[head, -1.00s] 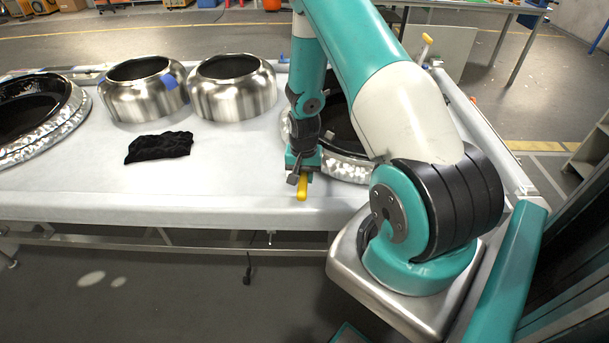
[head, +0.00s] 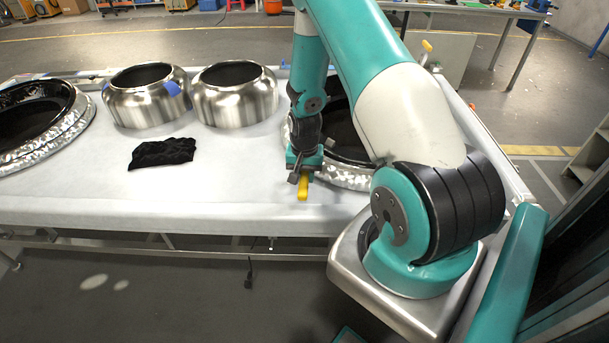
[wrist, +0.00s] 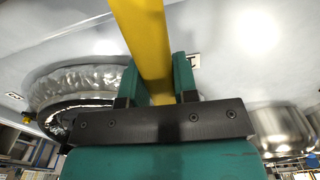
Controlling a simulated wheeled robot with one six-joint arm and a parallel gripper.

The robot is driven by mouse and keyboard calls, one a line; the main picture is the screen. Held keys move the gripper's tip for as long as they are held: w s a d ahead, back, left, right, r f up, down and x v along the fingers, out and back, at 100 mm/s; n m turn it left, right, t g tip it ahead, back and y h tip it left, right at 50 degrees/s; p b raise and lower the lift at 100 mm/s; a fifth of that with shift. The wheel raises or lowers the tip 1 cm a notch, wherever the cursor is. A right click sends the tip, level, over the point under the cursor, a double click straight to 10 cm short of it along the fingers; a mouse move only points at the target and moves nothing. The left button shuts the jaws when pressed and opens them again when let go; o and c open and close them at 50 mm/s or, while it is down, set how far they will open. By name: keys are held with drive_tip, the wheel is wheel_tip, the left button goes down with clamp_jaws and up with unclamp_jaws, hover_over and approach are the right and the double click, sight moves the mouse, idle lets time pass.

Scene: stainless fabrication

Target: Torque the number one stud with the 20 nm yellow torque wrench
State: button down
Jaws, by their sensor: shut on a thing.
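A yellow wrench (wrist: 143,35) runs between my gripper's fingers in the wrist view. Its yellow end (head: 303,188) hangs below my gripper (head: 304,168) in the head view, over the white-covered table near its front edge. My gripper, with teal fingers (wrist: 157,78), is shut on the wrench. A dark ring with a crinkled silvery rim (head: 345,175) lies just behind and right of my gripper, partly hidden by my arm. It also shows at the left of the wrist view (wrist: 75,88). No stud or number can be made out, and the wrench's other end is out of view.
Two open steel vessels (head: 145,97) (head: 235,97) and a black cloth (head: 163,153) are on the table (head: 230,185) to the left. Another silvery-rimmed ring (head: 60,145) lies at far left. A yellow-ended item (head: 427,46) stands at the back right. The front strip is clear.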

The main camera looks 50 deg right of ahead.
drive_tip(key=shift+r, duration=0.1)
wheel_tip(320, 180, up, 4)
drive_tip(key=p, duration=0.3)
drive_tip(key=shift+w, duration=0.15)
idle(0.3)
drive_tip(key=shift+w+a+r+m, duration=0.15)
drive_tip(key=shift+w+a+m, duration=0.45)
drive_tip(key=shift+w+m, duration=0.15)
